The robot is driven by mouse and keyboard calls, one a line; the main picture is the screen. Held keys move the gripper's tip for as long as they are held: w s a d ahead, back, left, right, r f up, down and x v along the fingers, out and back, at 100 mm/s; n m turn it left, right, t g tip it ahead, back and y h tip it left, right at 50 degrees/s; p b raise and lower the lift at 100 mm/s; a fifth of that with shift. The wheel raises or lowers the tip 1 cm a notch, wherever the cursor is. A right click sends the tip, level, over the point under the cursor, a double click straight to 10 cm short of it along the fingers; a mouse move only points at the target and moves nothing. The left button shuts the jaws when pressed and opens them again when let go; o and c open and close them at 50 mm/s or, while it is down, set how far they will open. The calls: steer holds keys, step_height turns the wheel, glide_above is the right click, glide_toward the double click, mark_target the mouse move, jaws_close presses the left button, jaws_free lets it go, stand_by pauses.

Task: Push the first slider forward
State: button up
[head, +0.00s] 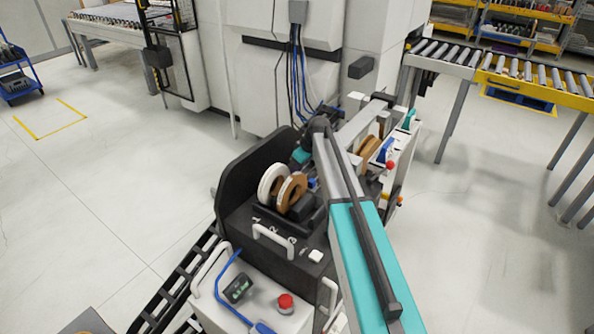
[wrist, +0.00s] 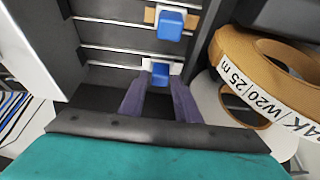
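In the wrist view, a small blue slider block (wrist: 160,72) on a pale mount stands just beyond and between the tips of my gripper (wrist: 161,82). The two dark fingers are apart, with a gap between them. Whether either finger touches the block cannot be told. A second blue slider (wrist: 170,23) sits farther up the picture on another rail, with a brown strip end beside it. Which one is the first slider is not marked in this view. In the head view, my arm hides most of the slider area, and the fingertips cannot be made out.
A brown edge-band roll (wrist: 246,55) and a white disc lie close to the right of my gripper in the wrist view. In the head view, a white reel (head: 270,182) stands by a dark curved guard (head: 237,180). A red button (head: 286,301) is in front.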

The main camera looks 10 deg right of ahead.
jaws_close()
steer(key=shift+w+d+b, duration=1.2)
steer(key=shift+w+d, duration=1.85)
steer(key=shift+w, duration=0.1)
steer(key=shift+w+d+r, duration=0.1)
steer(key=shift+w+d, duration=0.1)
steer(key=shift+d, duration=0.1)
jaws_free()
steer(key=shift+w+d, duration=0.1)
steer(key=b+v, duration=0.3)
steer(key=v, duration=1)
steer(key=shift+r, duration=0.35)
